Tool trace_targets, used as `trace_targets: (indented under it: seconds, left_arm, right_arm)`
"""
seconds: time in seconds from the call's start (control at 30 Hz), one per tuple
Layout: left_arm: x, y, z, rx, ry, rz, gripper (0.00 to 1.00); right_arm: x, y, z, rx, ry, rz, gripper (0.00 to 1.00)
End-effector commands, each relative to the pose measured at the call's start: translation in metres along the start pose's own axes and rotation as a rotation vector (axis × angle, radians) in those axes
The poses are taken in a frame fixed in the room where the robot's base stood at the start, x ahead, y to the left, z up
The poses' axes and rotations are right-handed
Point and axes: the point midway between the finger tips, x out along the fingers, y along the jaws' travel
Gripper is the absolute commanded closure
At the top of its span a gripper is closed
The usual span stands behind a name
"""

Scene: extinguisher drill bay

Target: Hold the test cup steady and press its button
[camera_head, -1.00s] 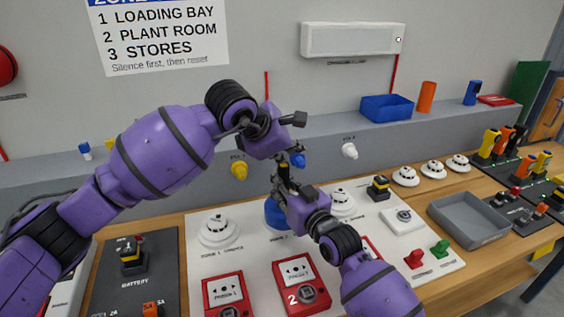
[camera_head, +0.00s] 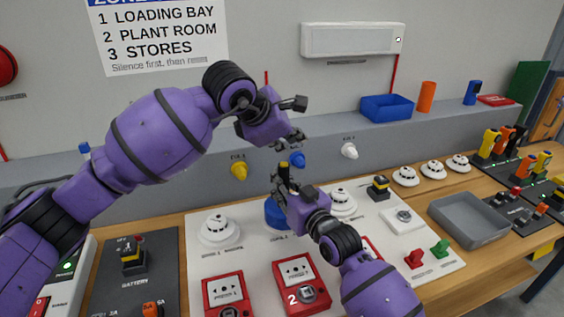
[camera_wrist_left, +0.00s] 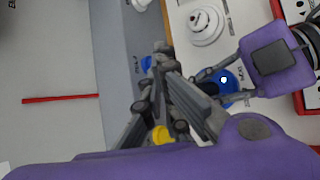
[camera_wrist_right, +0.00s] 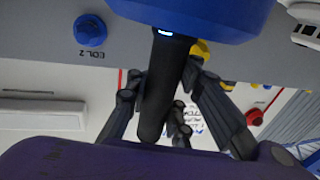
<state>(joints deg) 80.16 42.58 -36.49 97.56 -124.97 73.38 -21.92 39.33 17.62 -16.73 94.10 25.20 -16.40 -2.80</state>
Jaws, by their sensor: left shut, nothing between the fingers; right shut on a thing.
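The test cup is a blue cup (camera_head: 276,214) with an upright black handle, on the white panel in the head view. My right gripper (camera_head: 281,190) is shut around the handle. In the right wrist view the handle (camera_wrist_right: 158,90) runs between its fingers, and a small white-blue light glows where it meets the cup (camera_wrist_right: 225,14). My left gripper (camera_head: 292,139) is shut and empty, above and apart from the handle top. I cannot make out the button clearly.
White detectors (camera_head: 218,229) and red call points (camera_head: 300,285) stand around the cup. A grey tray (camera_head: 468,219) lies to the right. Blue, yellow and white EOL knobs (camera_head: 240,171) stick out of the ledge face behind. A blue bin (camera_head: 387,107) sits on the ledge.

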Motion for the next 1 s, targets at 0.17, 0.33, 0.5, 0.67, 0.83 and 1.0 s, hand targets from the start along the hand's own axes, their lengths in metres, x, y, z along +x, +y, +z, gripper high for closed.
trace_targets:
  seconds: [0.17, 0.33, 0.5, 0.67, 0.83, 1.0]
  left_arm:
    - [-0.013, 0.01, 0.009, 0.0, 0.001, 0.003, 1.0]
    - [-0.024, 0.018, 0.017, 0.0, 0.0, 0.002, 1.0]
    - [-0.026, 0.019, 0.018, -0.001, 0.001, 0.0, 1.0]
    - [-0.026, 0.019, 0.018, -0.001, 0.001, 0.0, 1.0]
    - [-0.026, 0.019, 0.018, 0.0, 0.001, 0.0, 1.0]
    - [-0.026, 0.019, 0.018, 0.0, 0.001, 0.0, 1.0]
  right_arm:
    - [-0.001, 0.001, 0.003, -0.001, -0.005, 0.001, 1.0]
    - [-0.001, 0.001, 0.003, -0.001, -0.005, 0.001, 1.0]
    - [-0.001, 0.001, 0.003, -0.001, -0.005, 0.001, 1.0]
    - [-0.001, 0.001, 0.003, -0.001, -0.005, 0.001, 1.0]
    - [-0.001, 0.001, 0.003, -0.001, -0.006, 0.001, 1.0]
    - [-0.001, 0.001, 0.003, -0.001, -0.006, 0.001, 1.0]
